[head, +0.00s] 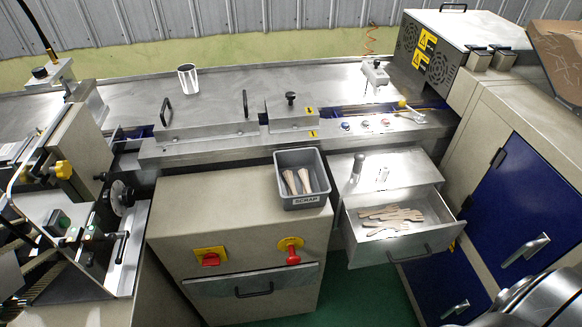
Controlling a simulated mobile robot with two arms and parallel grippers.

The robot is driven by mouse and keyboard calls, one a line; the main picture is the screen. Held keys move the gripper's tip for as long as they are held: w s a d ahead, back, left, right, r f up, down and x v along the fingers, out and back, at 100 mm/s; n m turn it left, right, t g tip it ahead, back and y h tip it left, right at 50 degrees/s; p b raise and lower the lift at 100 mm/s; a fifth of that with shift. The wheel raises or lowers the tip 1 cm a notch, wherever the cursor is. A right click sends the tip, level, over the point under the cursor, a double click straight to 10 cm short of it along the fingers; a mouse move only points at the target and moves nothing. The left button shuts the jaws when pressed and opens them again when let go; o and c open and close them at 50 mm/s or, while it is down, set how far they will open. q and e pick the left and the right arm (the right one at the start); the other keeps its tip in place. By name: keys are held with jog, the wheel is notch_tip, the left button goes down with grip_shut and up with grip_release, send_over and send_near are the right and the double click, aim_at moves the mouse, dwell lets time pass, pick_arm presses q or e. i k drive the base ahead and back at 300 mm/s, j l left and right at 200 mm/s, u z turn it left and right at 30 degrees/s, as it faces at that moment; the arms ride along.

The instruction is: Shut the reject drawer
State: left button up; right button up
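An open metal drawer (378,253) sticks out of the machine front, right of the grey cabinet. Several flat wooden sticks (390,217) lie in it, and a black handle (408,252) is on its front. I see no label on it, but it is the only drawer standing open. A curved metal part at the lower right corner looks like my own arm. Neither of my grippers is in view.
A grey SCRAP bin (303,198) holding a few sticks stands on the beige cabinet (180,225), left of the drawer. A red lever (292,254) and a red switch (210,260) are on the cabinet front. Blue cabinet doors (530,210) stand at the right. Green floor shows below the drawer.

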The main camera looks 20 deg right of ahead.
aim_at(398, 227)
jog(key=z, duration=1.75)
